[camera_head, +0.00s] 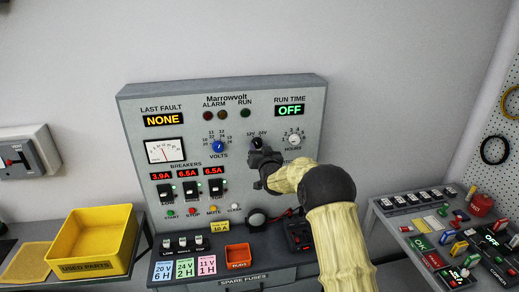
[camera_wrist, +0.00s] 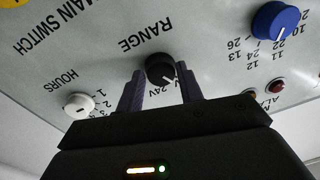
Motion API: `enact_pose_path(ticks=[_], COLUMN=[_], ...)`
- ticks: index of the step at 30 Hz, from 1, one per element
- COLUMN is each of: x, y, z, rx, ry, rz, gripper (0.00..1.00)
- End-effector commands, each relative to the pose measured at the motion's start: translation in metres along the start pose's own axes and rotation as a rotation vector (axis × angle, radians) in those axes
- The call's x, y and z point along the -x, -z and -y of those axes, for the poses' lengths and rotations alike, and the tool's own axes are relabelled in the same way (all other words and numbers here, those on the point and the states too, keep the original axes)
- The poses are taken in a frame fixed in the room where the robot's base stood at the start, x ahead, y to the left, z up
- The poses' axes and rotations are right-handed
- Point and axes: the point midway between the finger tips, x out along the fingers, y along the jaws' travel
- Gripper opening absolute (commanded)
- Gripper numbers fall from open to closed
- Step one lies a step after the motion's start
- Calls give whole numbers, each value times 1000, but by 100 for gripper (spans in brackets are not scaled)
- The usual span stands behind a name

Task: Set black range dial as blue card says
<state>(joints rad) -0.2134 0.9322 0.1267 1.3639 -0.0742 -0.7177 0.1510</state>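The black range dial (camera_head: 257,142) is on the grey panel, partly hidden by my gripper (camera_head: 259,151) in the head view. In the wrist view the panel appears upside down; the range dial (camera_wrist: 160,67) lies between the two fingertips of my gripper (camera_wrist: 161,74). Narrow gaps show on both sides, so the gripper looks open around it. The dial's white mark points down-right, toward the partly hidden label beside "24V", on the 12V side. The blue card (camera_head: 164,270) lies at the desk's lower left and reads "20 V 6 H".
The blue volts dial (camera_head: 218,146) is left of the range dial, and the white hours dial (camera_head: 293,140) is right. Green (camera_head: 186,268) and pink (camera_head: 208,264) cards lie beside the blue one. An orange bin (camera_head: 237,258) and a yellow bin (camera_head: 92,240) stand below.

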Motion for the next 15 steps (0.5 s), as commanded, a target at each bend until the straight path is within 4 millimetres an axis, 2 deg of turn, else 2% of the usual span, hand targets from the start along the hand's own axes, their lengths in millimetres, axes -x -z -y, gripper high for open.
enact_pose_path(ticks=[1,3,4,15], x=[0,0,0,0], y=[0,0,0,-2], z=[0,0,0,-1], rx=[0,0,0,-32], ry=[0,0,0,0], rz=[0,0,0,-3], gripper=[27,13,10,10])
